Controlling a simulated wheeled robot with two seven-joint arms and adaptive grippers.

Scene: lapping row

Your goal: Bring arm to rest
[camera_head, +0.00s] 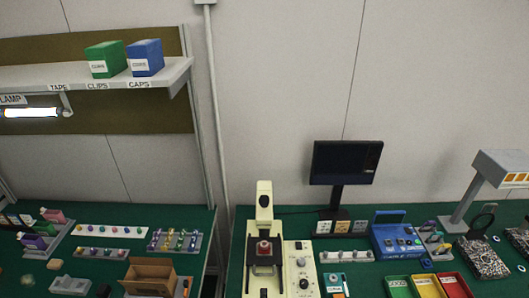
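Neither of my grippers nor my arms shows clearly in the head view. I cannot tell from this picture how either arm is posed. The task names no object besides the arm.
Two green benches stand ahead with a narrow gap between them. The left holds an open cardboard box (150,277) and a white strip of small pegs (111,231). The right holds a cream machine (264,255), a monitor (345,163), a blue case (397,241) and a grey lamp (499,168).

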